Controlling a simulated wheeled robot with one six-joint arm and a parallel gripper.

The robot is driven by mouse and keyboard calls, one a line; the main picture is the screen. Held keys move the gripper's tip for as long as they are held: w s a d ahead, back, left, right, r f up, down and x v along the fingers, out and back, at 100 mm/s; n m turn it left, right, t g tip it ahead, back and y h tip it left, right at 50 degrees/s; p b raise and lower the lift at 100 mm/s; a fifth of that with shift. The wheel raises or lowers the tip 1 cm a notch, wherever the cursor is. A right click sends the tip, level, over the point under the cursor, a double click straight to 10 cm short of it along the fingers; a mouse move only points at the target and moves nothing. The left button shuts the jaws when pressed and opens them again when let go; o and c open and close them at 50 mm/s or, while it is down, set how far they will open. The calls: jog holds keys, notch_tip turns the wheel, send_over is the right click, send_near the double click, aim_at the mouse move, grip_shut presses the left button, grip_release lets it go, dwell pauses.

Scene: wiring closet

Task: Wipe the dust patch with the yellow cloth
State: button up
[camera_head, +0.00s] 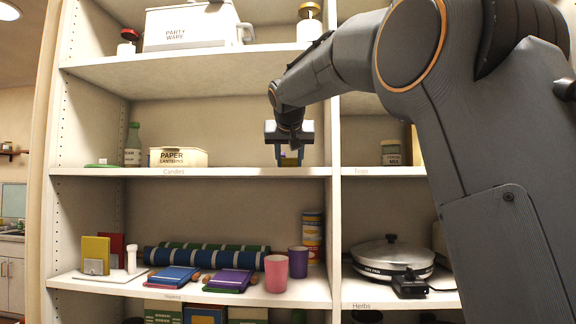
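My gripper (289,155) points down just above the middle shelf board (230,172), near its right end. A small yellow and blue thing (290,160) shows at the fingertips. It is too small and dark to tell whether it is the yellow cloth, or whether the fingers are shut on it or only in front of it. I cannot make out a dust patch; my gripper and the low view of the shelf top may hide it.
On the middle shelf, a paper lanterns box (178,157), a green bottle (133,144) and a flat green thing (103,165) stand left. An upright divider (334,215) is close on the right. The lower shelf holds cups, books and rolls. Board between box and gripper looks clear.

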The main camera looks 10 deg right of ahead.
jog(key=c, duration=0.4)
jog(key=shift+r, duration=0.1)
jog(key=shift+r+p, duration=2.8)
jog(key=shift+r, duration=0.15)
jog(key=shift+f, duration=0.2)
